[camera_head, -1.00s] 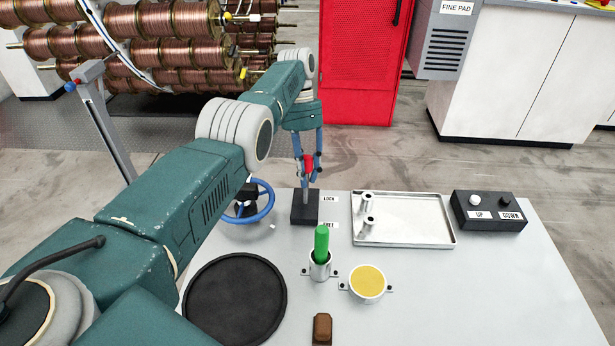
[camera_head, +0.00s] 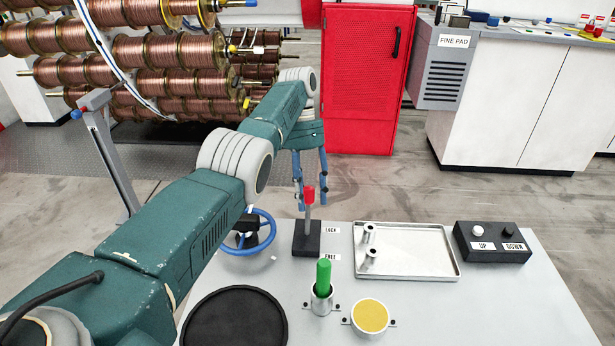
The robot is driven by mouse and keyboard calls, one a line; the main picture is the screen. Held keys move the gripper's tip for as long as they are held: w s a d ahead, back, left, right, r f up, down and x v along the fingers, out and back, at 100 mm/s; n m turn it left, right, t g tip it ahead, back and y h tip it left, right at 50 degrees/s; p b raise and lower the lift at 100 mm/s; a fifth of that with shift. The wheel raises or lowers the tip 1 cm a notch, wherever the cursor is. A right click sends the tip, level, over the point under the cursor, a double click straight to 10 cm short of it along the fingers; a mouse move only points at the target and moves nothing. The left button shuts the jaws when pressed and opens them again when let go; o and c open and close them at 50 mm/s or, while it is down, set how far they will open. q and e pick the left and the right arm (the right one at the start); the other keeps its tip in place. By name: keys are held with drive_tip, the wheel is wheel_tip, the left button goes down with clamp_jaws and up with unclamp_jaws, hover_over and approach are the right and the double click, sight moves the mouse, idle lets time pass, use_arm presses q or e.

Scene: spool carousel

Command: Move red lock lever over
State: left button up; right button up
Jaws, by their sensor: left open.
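The red-knobbed lock lever (camera_head: 309,194) stands on a dark base block (camera_head: 306,240) at the table's far edge, left of centre. Its grey shaft rises nearly upright in the picture. Beside the base are a LOCK label (camera_head: 331,230) on the far side and a FREE label (camera_head: 330,257) on the near side. My left gripper (camera_head: 311,183) hangs pointing down at the lever's knob, with its blue fingers open. One finger shows on each side of the knob, apart from it; how deep they are relative to it is unclear. My right gripper is not in view.
A blue handwheel (camera_head: 262,232) stands just left of the lever base. A metal tray (camera_head: 430,268) with two small posts and an UP/DOWN button box (camera_head: 492,242) lie to the right. A green-handled tool (camera_head: 323,275) in a holder and a yellow-topped cup (camera_head: 370,316) are nearer.

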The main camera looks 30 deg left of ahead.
use_arm(q)
drive_tip(key=shift+a+r, duration=0.15)
drive_tip(key=shift+r, duration=3.3)
